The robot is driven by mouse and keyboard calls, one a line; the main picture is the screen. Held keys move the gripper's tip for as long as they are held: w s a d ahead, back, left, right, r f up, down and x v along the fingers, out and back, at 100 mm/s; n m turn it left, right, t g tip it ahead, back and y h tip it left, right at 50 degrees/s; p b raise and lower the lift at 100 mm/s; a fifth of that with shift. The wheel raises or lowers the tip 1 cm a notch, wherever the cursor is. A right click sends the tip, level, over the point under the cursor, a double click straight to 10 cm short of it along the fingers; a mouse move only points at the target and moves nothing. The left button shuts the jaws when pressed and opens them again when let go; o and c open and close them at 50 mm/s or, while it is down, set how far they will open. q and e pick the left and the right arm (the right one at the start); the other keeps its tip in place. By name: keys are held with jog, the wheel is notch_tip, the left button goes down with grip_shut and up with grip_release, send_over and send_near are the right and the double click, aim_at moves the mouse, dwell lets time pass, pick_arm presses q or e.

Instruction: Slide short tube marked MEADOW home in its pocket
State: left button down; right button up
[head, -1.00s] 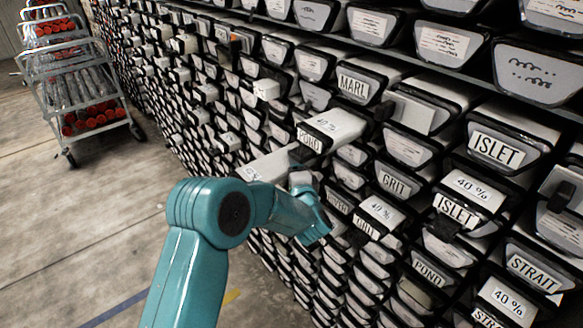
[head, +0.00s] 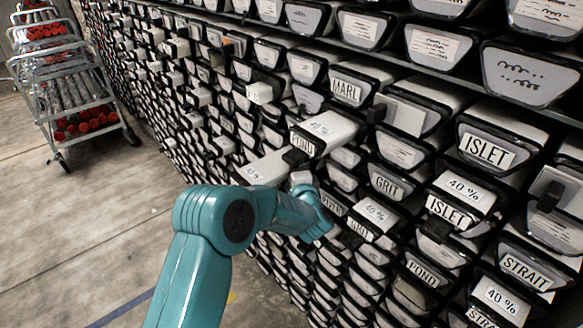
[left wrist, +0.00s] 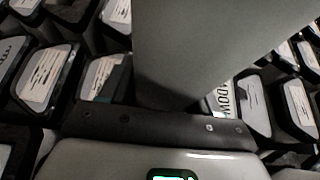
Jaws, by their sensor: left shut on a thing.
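A pale tube (head: 262,168) juts from the rack, with a small label on top that I cannot read for certain. My left gripper (head: 296,180) is at its right side, partly hidden behind my teal arm. In the left wrist view, a large grey tube surface (left wrist: 205,45) rises right in front of my gripper (left wrist: 150,128), which is shut on it. A partial label ending in "DOW" (left wrist: 226,98) shows just right of it, matching MEADOW. The front of the tube and its pocket opening are hidden. My right gripper is not in view.
The POND tube juts out close above. A cart (head: 75,100) with red-capped tubes stands far left. The floor between is clear.

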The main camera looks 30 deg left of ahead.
pick_arm(q)
jog(key=shift+w+d+r, duration=0.2)
jog(key=shift+w+r, duration=0.05)
jog(key=shift+w, duration=0.15)
jog(key=shift+c, duration=1.8)
grip_release()
jog(key=shift+o, duration=1)
jog(key=shift+r, duration=0.15)
jog(key=shift+s+d+f, duration=0.2)
jog(key=shift+s+d, duration=0.05)
jog(key=shift+d, duration=0.05)
jog(key=b+v, duration=0.2)
jog(key=v, duration=0.9)
jog(key=shift+s+f, duration=0.15)
jog(key=shift+s, duration=0.15)
